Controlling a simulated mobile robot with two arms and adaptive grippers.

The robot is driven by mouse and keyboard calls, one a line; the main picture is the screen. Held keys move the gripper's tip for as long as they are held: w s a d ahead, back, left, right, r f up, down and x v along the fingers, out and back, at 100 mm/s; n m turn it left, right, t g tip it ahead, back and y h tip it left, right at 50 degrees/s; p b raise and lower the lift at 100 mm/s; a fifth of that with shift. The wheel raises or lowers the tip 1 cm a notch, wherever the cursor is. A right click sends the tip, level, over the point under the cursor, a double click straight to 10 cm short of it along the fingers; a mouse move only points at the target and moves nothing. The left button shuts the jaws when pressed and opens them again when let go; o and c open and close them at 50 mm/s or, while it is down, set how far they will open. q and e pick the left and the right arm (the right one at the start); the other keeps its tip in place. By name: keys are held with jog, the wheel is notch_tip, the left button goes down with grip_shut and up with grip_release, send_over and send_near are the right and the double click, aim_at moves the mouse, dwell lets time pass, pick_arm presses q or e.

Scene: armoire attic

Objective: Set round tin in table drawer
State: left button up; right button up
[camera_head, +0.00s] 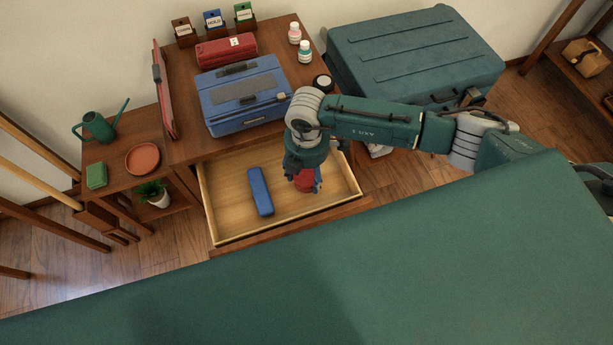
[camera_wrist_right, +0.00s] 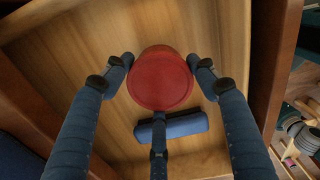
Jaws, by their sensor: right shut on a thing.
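The round tin (camera_head: 304,182) is red and sits in my right gripper (camera_head: 303,183), over the right part of the open table drawer (camera_head: 228,232). In the right wrist view the tin (camera_wrist_right: 160,78) lies between the fingers of the right gripper (camera_wrist_right: 162,88), its flat red top facing the camera. The gripper is shut on it and hides part of it in the head view. Whether the tin touches the drawer floor I cannot tell. The drawer is pulled out and has a pale wooden inside. My left gripper is not in view.
A blue case (camera_head: 260,191) lies in the drawer left of the tin; it also shows in the right wrist view (camera_wrist_right: 180,125). A blue toolbox (camera_head: 240,97), a red case (camera_head: 226,50) and small bottles (camera_head: 294,33) stand on the table. A green trunk (camera_head: 415,55) stands right of it.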

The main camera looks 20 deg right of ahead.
aim_at(307, 179)
notch_tip(307, 179, down, 3)
jog(key=shift+r, duration=0.15)
jog(key=shift+f, duration=0.2)
jog(key=o, duration=1.2)
jog(key=shift+r, duration=0.1)
jog(key=shift+r, duration=0.1)
